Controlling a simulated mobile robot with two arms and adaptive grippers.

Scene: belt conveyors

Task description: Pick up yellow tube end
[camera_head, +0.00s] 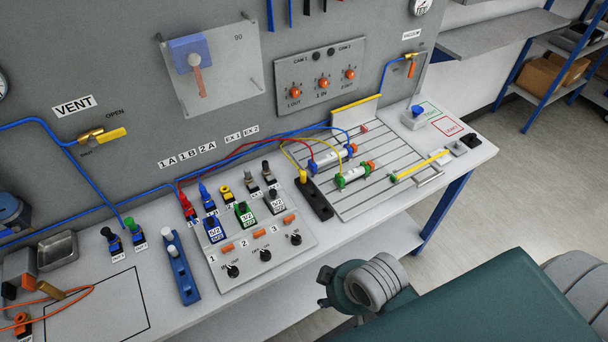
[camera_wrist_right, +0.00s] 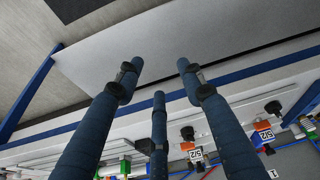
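In the head view, a thin yellow tube (camera_head: 284,147) arcs from the grooved plate at the bench's right. It comes down to a yellow end piece (camera_head: 303,176) at the back end of a small black block (camera_head: 317,202). I cannot tell how the end is seated. My right gripper (camera_wrist_right: 157,76) shows three dark blue fingers spread apart with nothing between them. In the head view my right wrist is in front of the bench's front edge, below and right of the block; the fingertips are hard to make out there.
A valve panel (camera_head: 262,262) with knobs is left of the black block. Red tubing (camera_head: 240,150) and blue tubing cross behind it. The upright grey board (camera_head: 130,80) bounds the back.

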